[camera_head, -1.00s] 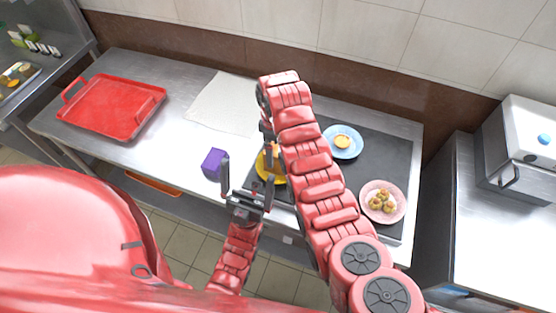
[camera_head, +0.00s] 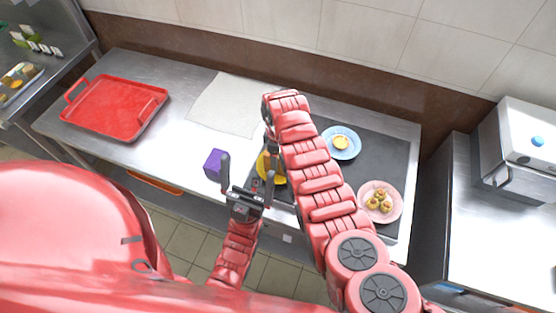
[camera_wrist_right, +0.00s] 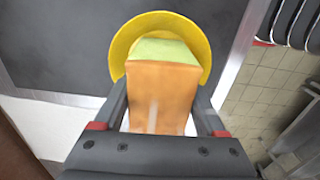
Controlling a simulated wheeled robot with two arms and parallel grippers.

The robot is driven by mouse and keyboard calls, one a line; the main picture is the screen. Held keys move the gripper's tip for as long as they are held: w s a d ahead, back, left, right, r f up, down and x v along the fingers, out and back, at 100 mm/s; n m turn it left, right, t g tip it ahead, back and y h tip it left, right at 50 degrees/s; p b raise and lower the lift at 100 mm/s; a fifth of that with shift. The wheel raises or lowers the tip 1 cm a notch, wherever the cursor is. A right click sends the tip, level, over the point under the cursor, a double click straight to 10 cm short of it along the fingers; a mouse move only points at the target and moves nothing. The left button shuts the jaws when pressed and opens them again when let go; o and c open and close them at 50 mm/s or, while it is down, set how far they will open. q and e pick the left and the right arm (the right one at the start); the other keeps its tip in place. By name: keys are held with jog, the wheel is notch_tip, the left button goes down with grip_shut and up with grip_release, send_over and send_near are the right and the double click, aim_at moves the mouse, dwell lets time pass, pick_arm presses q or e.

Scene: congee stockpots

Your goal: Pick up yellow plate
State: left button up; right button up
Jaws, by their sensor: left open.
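The yellow plate (camera_head: 281,178) lies at the left front of the dark counter mat, partly hidden behind my right arm. My left gripper (camera_head: 247,183) is open and empty at the counter's front edge, just left of the plate.
A purple block (camera_head: 214,164) stands left of the left gripper. A blue plate (camera_head: 352,149) and a pink plate (camera_head: 397,211) with food lie on the dark mat (camera_head: 385,160). A red tray (camera_head: 113,106) sits at the far left, beside a pale cloth (camera_head: 225,100).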

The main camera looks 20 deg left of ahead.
jog(key=c, duration=0.7)
jog(key=shift+r, duration=0.1)
